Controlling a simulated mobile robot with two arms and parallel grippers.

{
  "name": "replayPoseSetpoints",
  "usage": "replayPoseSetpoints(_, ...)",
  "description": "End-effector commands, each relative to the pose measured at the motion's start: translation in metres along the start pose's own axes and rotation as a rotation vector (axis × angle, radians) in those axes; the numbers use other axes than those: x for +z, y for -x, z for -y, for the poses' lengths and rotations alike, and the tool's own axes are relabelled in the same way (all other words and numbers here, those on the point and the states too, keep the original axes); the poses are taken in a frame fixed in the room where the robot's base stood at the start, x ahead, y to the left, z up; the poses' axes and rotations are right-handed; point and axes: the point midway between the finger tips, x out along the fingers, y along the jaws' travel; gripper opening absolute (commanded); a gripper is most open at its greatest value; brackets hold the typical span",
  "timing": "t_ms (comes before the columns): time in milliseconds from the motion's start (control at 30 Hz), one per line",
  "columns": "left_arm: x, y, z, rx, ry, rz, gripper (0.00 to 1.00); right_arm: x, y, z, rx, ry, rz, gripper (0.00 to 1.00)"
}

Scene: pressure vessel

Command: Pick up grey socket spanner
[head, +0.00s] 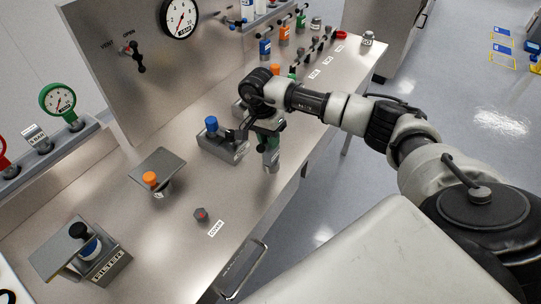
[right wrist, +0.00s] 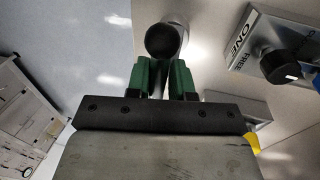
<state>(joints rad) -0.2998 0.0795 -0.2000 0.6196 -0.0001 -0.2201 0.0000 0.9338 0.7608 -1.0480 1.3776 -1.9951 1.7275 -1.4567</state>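The grey socket spanner (head: 271,159) stands out below my right gripper (head: 267,139) as a short grey cylinder near the bench's front edge. In the right wrist view, its dark round end (right wrist: 162,42) shows at the tips of the green fingers of my right gripper (right wrist: 161,68). The fingers are close together with a narrow gap and appear closed around the spanner. The gripper hides its upper part in the head view, and I cannot tell whether its lower end touches the bench. My left gripper is not in view.
On the steel bench (head: 180,235) a block with a blue knob (head: 212,125) is just left of the gripper. An upright gauge panel (head: 100,40) stands behind.

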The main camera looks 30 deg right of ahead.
Motion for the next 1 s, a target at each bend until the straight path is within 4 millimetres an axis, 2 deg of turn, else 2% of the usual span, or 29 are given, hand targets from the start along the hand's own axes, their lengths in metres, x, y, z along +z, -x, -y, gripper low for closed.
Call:
replayPoseSetpoints(100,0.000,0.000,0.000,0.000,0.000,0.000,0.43,0.000,0.000,0.000,0.001,0.000,0.000,0.00)
replayPoseSetpoints(733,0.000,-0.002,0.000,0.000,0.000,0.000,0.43,0.000,0.002,-0.001,0.003,-0.001,-0.001,0.00)
replayPoseSetpoints(867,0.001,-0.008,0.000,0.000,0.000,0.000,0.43,-0.001,0.010,-0.002,-0.002,-0.001,-0.002,0.00)
replayPoseSetpoints(1000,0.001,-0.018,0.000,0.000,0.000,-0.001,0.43,-0.001,0.027,-0.004,-0.004,0.000,-0.003,0.00)
